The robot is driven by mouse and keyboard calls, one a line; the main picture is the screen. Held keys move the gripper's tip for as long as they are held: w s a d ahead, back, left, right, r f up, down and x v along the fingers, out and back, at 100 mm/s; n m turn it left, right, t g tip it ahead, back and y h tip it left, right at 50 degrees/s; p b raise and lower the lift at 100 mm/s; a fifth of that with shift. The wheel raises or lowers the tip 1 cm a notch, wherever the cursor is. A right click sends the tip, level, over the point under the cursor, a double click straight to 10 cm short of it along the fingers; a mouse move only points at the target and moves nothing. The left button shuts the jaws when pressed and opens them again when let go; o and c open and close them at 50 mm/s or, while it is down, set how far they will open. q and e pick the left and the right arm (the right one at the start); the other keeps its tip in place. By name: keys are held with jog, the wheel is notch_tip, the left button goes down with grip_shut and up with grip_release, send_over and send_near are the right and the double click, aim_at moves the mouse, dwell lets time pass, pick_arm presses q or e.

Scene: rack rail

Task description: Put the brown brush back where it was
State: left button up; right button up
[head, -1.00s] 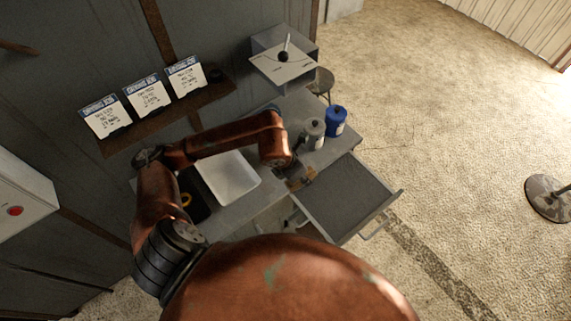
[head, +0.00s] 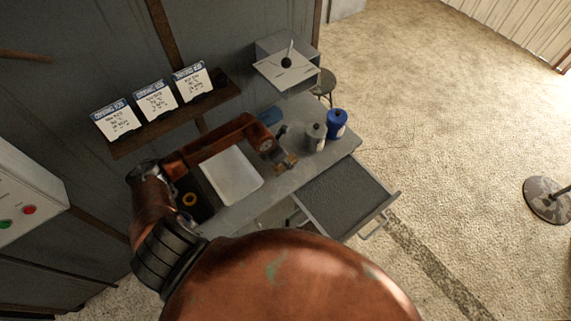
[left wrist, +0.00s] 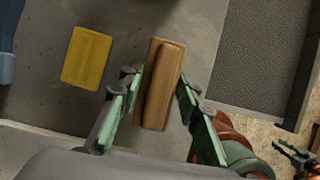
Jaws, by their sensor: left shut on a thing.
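The brown brush (left wrist: 161,84) is a long wooden block between the two green-padded fingers of my left gripper (left wrist: 158,122) in the left wrist view. The gripper is shut on it over the grey bench top. In the head view the brush (head: 290,162) shows small at my left gripper (head: 284,158), behind the open drawer. A yellow rectangle (left wrist: 88,57) lies on the bench beside the brush. A dark jaw-like part at the wrist view's lower right seems to be my right gripper (left wrist: 298,156); its opening is unclear.
The open drawer (head: 345,200) has a dark, empty-looking floor. A grey canister (head: 316,137) and blue canister (head: 337,124) stand close to the right of my left gripper. A white tray (head: 232,176) lies left. A blue object (head: 270,116) lies at the bench's back.

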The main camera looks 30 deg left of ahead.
pick_arm(q)
notch_tip(320, 180, down, 2)
jog(key=shift+d+f+p, duration=0.1)
jog(key=shift+p, duration=0.35)
jog(key=shift+f, duration=0.2)
jog(key=shift+f, duration=0.1)
jog(key=o, duration=1.1)
jog(key=shift+r, duration=0.25)
jog(key=b+v, duration=0.2)
jog(key=v, duration=0.8)
jog(key=shift+s+r+b, duration=0.15)
jog(key=shift+b, duration=0.15)
jog(key=shift+s+r, duration=0.25)
jog(key=shift+r, duration=0.4)
